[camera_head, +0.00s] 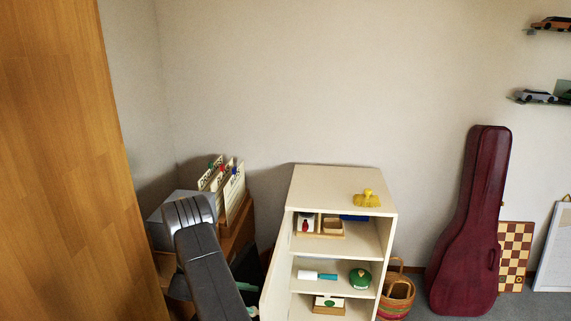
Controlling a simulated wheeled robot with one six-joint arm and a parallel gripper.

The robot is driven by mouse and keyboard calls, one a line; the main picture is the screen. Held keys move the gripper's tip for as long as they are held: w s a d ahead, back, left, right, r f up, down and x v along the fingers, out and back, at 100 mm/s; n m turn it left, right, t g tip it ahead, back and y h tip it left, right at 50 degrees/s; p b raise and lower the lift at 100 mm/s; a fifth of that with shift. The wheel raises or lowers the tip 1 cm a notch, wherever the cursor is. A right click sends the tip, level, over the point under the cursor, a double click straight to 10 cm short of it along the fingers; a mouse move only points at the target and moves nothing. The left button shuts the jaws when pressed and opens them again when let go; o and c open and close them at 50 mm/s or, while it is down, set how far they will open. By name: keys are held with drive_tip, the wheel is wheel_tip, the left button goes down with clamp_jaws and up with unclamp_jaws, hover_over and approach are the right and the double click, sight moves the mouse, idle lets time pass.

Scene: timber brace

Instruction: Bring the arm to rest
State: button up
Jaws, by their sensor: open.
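My arm shows as a dark grey link rising from the bottom edge at the lower left of the head view, with a rounded joint at its top. My gripper and its fingertips are not in this view, so what they are near is hidden. The arm link stands in front of a grey box (158,229) and a brown wooden stand, covering part of both. I cannot tell whether it touches them.
A cream shelf unit (335,186) with small items stands right of my arm, a yellow object (367,198) on top. A wooden panel (55,160) fills the left. A striped basket (397,292), dark red instrument case (477,220) and checkerboard (514,255) stand farther right.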

wheel_tip(320, 180, up, 5)
drive_tip(key=p, duration=0.4)
drive_tip(key=shift+t, duration=0.3)
drive_tip(key=shift+s+d+f+b, duration=0.1)
drive_tip(key=shift+d+f+b, duration=0.15)
drive_tip(key=shift+f+b, duration=1.7)
drive_tip(key=shift+s+d+f+b, duration=0.1)
drive_tip(key=shift+d+f+b, duration=0.2)
drive_tip(key=shift+f+b, duration=1.6)
drive_tip(key=shift+d+f+b, duration=0.25)
drive_tip(key=shift+f+b, duration=1.2)
drive_tip(key=shift+b, duration=0.95)
